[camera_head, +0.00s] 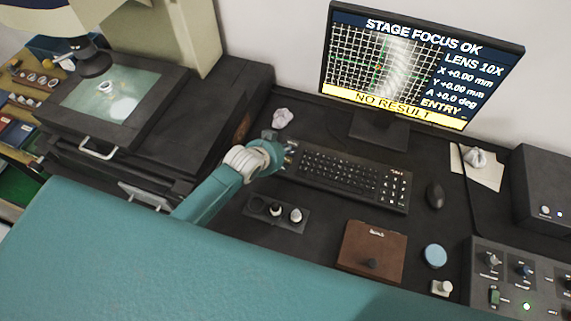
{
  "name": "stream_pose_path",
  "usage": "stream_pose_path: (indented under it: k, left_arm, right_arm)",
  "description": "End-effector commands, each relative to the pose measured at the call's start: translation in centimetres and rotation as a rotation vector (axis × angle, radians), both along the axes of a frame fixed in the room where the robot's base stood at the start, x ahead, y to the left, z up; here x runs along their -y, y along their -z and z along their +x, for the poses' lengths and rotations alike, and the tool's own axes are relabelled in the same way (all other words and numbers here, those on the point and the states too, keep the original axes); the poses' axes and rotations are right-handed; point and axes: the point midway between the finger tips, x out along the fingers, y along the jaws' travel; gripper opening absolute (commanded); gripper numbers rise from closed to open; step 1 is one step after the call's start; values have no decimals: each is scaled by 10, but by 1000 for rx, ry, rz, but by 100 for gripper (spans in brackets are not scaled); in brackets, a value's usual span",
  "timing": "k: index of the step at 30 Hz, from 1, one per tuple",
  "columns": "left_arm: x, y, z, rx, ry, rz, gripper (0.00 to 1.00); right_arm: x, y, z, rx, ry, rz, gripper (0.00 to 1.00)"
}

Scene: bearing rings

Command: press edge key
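A black keyboard (345,176) lies on the dark desk in front of the monitor (419,65). The monitor reads STAGE FOCUS OK, LENS 10X, NO RESULT and ENTRY. My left gripper (286,152) is at the left end of the keyboard, its fingers close to the keys there. Whether it touches a key, and whether its fingers are open or shut, I cannot tell. The edge key cannot be told apart at this size. My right gripper is not in view.
A measuring stage (110,96) with a bright glass and a ring stands at left. A small tray (276,213), a brown box (371,249), a blue lid (434,255), a mouse (435,196) and a control panel (520,280) lie around the keyboard. Crumpled paper (283,118) is behind my gripper.

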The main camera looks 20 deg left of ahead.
Motion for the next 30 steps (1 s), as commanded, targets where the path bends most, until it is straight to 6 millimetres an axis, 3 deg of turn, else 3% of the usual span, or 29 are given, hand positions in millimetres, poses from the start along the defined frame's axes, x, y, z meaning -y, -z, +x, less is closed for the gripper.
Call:
stream_pose_path:
  k: [1,7,30]
  left_arm:
    - [0,12,0,-1,0,0,0]
    - [0,26,1,1,0,-1,0]
    - [0,26,0,0,-1,-1,0]
  right_arm:
    - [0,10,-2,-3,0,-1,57]
    - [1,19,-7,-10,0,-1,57]
    - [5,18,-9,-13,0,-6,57]
